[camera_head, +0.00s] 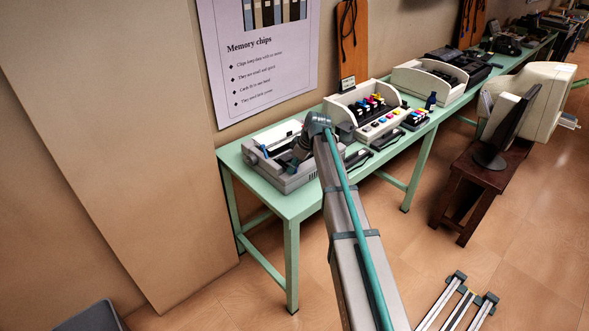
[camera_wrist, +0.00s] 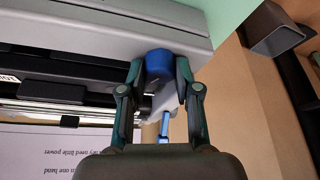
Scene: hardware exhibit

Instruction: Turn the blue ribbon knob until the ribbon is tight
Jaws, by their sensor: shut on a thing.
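The blue ribbon knob (camera_wrist: 160,64) is in the upper middle of the wrist view, on the side of a grey printer (camera_wrist: 190,22). My gripper (camera_wrist: 166,74) has its two fingers on either side of the knob and is shut on it. A smaller blue part (camera_wrist: 163,128) shows below the knob, between the fingers. In the head view the grey printer (camera_head: 268,168) sits at the near end of a green table, with my arm over its right side. The knob is hidden there behind my arm. The ribbon cannot be made out clearly.
The green table (camera_head: 298,207) runs along the wall to the right. A cream printer with coloured cartridges (camera_head: 368,112) stands beyond the grey one. A dark wooden stand (camera_head: 478,190) with a monitor is at the right. Open floor (camera_head: 415,235) lies between.

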